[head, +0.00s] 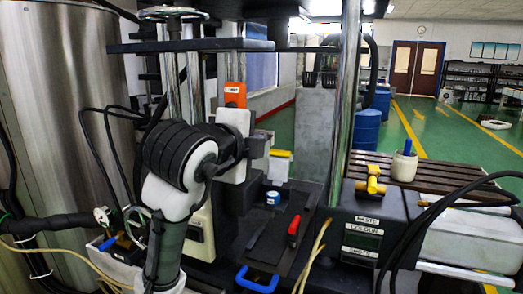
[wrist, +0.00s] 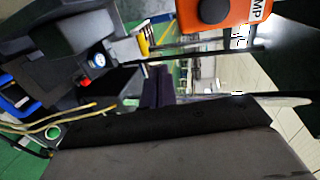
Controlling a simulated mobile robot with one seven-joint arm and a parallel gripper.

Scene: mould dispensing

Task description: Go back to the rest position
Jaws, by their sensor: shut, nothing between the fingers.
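My gripper (head: 261,147) is at the end of my bent arm, left of the middle in the head view. It is shut and empty, in the air in front of the machine's columns. Its fingertips are small and partly hidden by my own wrist. An orange box (head: 235,94) shows just above my wrist; in the wrist view an orange box with a black knob (wrist: 213,12) and part of a label is at the top. A large dark grey body fills the bottom of the wrist view; I cannot tell what it is.
A dark tray (head: 270,240) holds a small jar (head: 272,198) and a red-handled tool (head: 293,228). A chrome column (head: 345,100) stands right of my gripper. A labelled box (head: 362,228) is at right, a steel drum (head: 75,95) at left. Cables hang near my arm.

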